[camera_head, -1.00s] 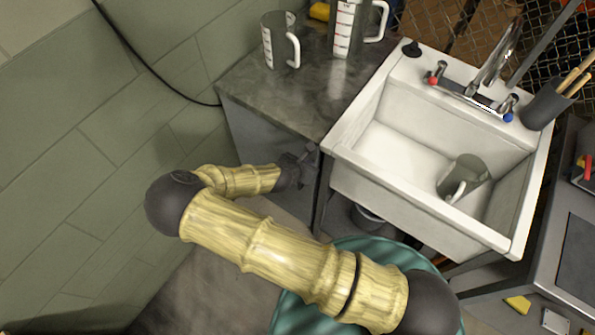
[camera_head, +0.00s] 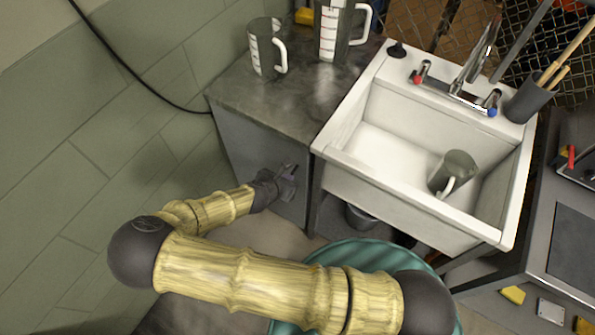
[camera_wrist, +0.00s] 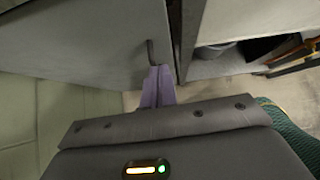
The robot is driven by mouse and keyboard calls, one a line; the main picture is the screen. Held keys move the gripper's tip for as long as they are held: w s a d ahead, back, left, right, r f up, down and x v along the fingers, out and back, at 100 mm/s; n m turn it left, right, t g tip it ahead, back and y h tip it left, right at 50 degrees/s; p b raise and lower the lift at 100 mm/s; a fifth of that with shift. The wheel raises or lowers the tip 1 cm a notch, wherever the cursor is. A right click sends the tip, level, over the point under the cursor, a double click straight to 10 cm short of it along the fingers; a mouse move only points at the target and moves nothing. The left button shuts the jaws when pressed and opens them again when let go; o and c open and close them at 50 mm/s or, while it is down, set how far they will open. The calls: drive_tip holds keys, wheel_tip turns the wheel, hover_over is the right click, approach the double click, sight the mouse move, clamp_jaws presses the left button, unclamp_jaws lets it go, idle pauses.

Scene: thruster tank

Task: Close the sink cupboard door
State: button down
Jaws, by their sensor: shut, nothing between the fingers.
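The grey cupboard door (camera_head: 245,150) is below the worktop, left of the sink, in the head view. It looks flush or nearly flush with the cupboard front; I cannot tell whether a small gap is left. The door also fills the upper left of the wrist view (camera_wrist: 85,40), with a dark handle (camera_wrist: 151,52) near its right edge. My gripper (camera_head: 290,176) is shut and empty, in front of the door's right part. Its fingers (camera_wrist: 158,85) are just below the handle in the wrist view; contact with the door is unclear.
The white sink (camera_head: 400,150) holds a jug (camera_head: 455,172). Jugs (camera_head: 268,50) stand on the worktop (camera_head: 270,105). A bucket (camera_head: 360,217) is under the sink. A teal round object (camera_head: 350,252) lies close beneath my arm. The tiled wall (camera_head: 90,150) bounds the left.

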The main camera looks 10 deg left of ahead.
drive_tip(key=v, duration=0.6)
drive_tip(key=shift+r, duration=0.15)
drive_tip(key=s+d+r+m+g+y+p, duration=0.2)
drive_tip(key=d+r+m+g, duration=0.3)
drive_tip(key=d+r+m, duration=1.9)
drive_tip(key=d+m+y, duration=0.1)
drive_tip(key=d+m, duration=0.1)
drive_tip(key=m, duration=0.6)
drive_tip(key=shift+s+d+g+p, duration=0.25)
drive_tip(key=shift+d+g+p, duration=0.05)
drive_tip(key=shift+g+p, duration=0.1)
